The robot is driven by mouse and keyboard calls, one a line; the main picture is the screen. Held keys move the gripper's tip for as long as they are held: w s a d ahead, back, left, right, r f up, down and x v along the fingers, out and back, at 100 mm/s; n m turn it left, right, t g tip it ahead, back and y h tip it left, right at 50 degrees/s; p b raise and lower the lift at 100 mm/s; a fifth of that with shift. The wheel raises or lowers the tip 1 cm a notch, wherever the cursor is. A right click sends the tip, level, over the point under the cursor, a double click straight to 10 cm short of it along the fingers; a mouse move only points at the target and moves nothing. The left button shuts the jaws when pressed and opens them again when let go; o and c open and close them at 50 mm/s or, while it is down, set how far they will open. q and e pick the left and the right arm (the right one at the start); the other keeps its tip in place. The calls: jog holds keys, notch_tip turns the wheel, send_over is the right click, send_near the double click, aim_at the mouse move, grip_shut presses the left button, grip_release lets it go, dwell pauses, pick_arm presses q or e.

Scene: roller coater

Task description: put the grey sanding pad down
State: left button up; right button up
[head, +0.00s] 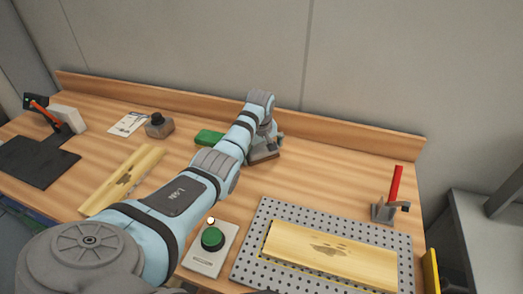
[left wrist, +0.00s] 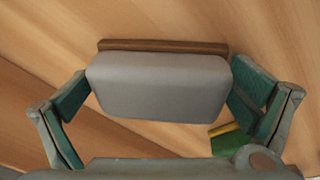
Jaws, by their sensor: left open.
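The grey sanding pad (left wrist: 158,86) is a grey block with a brown base edge, and it sits on the wooden bench top. In the head view its lower part (head: 264,154) shows near the back of the bench, partly covered by my gripper. My left gripper (left wrist: 166,95) is open, with one green-padded finger on each side of the pad and a gap showing near each end. In the head view the left gripper (head: 266,140) points down over the pad. My right gripper is not in view.
A green block (head: 209,138) lies just left of the pad. A perforated plate (head: 250,245) with a yellow board (head: 330,254), a red-handled clamp (head: 391,195) and a green button box (head: 205,262) are nearer the front. A back rail (head: 340,127) runs behind.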

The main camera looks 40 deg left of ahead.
aim_at(261, 153)
pick_arm(q)
jog(key=p+v, duration=0.2)
jog(key=v, duration=1)
jog(key=shift+w+r, duration=0.1)
jog(key=shift+r, duration=0.05)
